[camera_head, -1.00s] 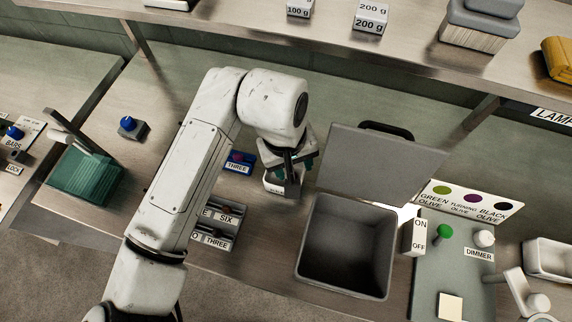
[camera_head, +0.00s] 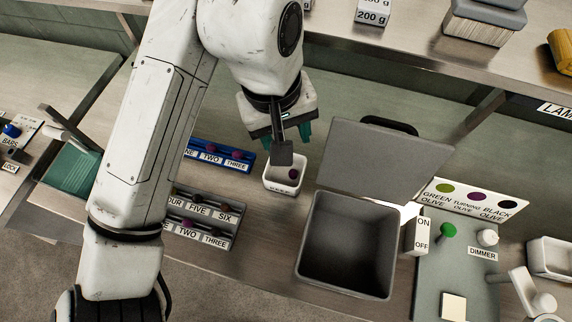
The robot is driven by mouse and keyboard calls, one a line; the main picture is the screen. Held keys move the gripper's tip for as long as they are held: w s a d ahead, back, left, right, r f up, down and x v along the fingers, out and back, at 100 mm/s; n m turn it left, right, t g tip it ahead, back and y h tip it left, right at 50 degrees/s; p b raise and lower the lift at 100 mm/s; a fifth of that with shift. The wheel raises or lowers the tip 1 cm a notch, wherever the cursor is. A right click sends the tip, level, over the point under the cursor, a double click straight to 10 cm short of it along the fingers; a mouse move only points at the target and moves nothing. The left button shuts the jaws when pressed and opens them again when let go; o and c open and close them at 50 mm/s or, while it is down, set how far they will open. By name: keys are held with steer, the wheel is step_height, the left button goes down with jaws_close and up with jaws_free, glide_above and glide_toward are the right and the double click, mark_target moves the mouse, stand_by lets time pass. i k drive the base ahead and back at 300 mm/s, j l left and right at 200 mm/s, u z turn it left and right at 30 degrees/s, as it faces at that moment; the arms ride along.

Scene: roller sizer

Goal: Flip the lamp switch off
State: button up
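The ON/OFF label block (camera_head: 417,232) stands at the left edge of a grey panel (camera_head: 432,285). ON is at its top and OFF below. Beside it is a green-topped knob (camera_head: 447,230), level with the area between ON and OFF; I cannot tell its setting. A white knob (camera_head: 487,238) sits above the DIMMER label. A LAMP sign (camera_head: 556,109) is partly cut off at the right edge. My gripper (camera_head: 284,135) is left of the panel, above a small white cup, with its teal fingers apart. It appears empty and touches no switch.
An open grey bin (camera_head: 345,290) with a raised lid (camera_head: 380,165) stands between my gripper and the panel. The white cup (camera_head: 285,185) holds a dark round item. Blue (camera_head: 205,152) and grey (camera_head: 190,222) numbered racks are at left. A shelf (camera_head: 450,60) crosses above.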

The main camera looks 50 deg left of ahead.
mark_target(448, 230)
steer(key=k, duration=1)
